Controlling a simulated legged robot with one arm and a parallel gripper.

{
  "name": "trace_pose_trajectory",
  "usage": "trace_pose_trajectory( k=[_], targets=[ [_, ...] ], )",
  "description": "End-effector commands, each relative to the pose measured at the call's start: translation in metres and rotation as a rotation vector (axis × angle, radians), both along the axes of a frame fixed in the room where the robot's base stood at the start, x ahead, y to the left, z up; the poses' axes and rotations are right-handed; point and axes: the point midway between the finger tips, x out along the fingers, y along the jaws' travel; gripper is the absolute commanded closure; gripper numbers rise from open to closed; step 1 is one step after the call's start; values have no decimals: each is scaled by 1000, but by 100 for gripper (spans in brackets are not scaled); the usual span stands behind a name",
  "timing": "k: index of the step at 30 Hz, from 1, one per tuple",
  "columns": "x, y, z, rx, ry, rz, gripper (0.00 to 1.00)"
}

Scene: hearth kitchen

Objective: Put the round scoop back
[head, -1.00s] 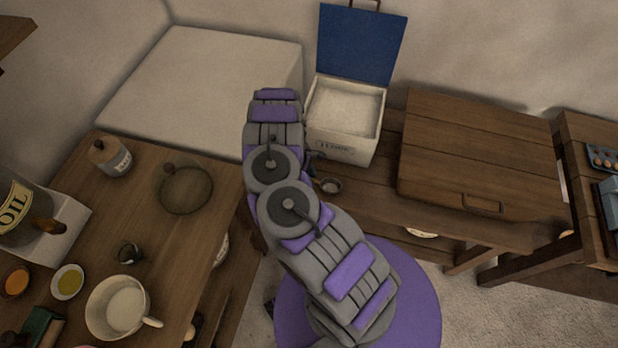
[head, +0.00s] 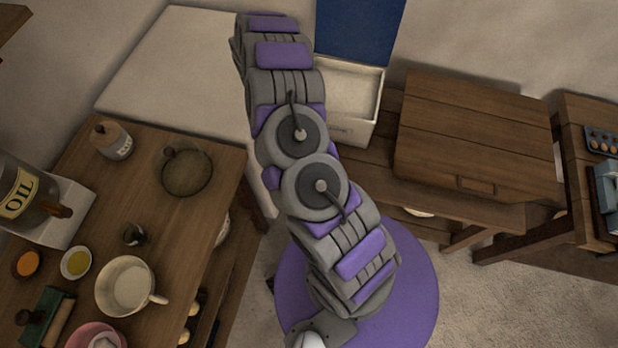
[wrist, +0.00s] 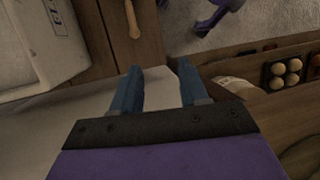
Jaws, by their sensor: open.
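A light wooden handle (wrist: 132,20) shows at the top of the wrist view, lying on the brown bench beside the white bin; it may be the round scoop's, but its other end is out of frame. The scoop's bowl shows in neither current view; my arm covers that part of the bench in the head view. The white bin (head: 356,128) stands on the bench with its blue lid (head: 360,28) up; it also shows in the wrist view (wrist: 62,62). My gripper (wrist: 158,70) is open and empty, its blue fingers apart, with the handle beyond the fingertips.
A wooden table (head: 215,215) at left holds an oil jar (head: 22,195), a white cup (head: 128,287), a glass lid (head: 187,172) and small bowls. A pale block (head: 165,70) stands behind. A wooden chest (head: 475,135) is right of the bin. Eggs (wrist: 285,72) sit on a shelf.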

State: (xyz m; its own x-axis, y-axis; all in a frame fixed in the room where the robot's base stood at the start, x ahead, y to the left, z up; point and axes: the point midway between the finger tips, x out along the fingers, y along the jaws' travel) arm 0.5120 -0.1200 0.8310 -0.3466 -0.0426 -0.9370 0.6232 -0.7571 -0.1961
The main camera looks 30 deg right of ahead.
Motion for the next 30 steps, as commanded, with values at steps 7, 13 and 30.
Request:
trace_pose_trajectory(
  k=[7,13,30],
  targets=[
    [-10,57,93,51,-54,-58,56],
    [-38,87,160,64,-82,-109,56],
    [-178,121,295,-16,-148,-330,56]
  ],
)
